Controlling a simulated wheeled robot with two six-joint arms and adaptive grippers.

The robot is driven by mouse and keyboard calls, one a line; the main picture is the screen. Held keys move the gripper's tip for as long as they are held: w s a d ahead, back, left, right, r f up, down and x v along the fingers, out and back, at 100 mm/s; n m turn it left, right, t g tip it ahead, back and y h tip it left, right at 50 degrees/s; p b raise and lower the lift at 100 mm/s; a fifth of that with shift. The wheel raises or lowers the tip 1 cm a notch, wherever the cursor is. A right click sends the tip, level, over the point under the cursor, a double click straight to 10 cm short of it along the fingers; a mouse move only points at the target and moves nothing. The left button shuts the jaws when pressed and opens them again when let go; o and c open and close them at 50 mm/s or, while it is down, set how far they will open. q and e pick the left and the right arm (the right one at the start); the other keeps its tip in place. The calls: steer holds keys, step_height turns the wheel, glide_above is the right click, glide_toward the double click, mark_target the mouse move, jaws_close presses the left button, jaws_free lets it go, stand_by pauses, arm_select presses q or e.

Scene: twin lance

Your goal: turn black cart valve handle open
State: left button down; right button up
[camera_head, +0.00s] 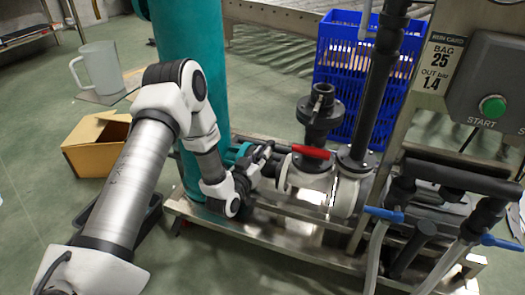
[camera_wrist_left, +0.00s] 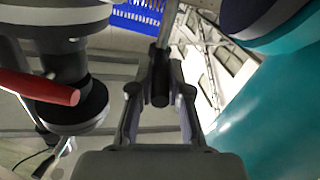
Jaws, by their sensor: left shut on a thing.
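My left gripper (camera_head: 263,155) reaches in beside the teal column, left of the white valve body with the red handle. In the left wrist view the left gripper's fingers (camera_wrist_left: 160,92) are closed around a dark, rod-like part, which I take as the black valve handle (camera_wrist_left: 160,82). In the head view the gripper hides most of this handle. How far the handle is turned cannot be told. My right gripper is not in view.
The red handle (camera_head: 311,152) is close to the right of the gripper and also shows in the wrist view (camera_wrist_left: 40,88). The teal column (camera_head: 190,90) stands close on the left. A blue crate (camera_head: 340,60), black pipes and blue handles (camera_head: 384,214) lie to the right.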

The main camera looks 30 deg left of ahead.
arm_select(q)
steer(key=shift+w+a+m+g+h+p, duration=0.2)
steer(key=shift+a+m+g+h+p, duration=0.5)
steer(key=shift+m+h, duration=1.2)
steer(key=shift+w+a+m+g+h+p, duration=0.25)
steer(key=shift+a+m+g+h+p, duration=0.65)
steer(key=shift+h, duration=1.75)
steer(key=shift+w+a+m+g+h+p, duration=0.25)
steer(key=shift+a+m+h+p, duration=0.35)
steer(key=shift+m+h, duration=1.45)
steer(key=shift+n, duration=0.25)
steer(key=c, duration=1.1)
jaws_free()
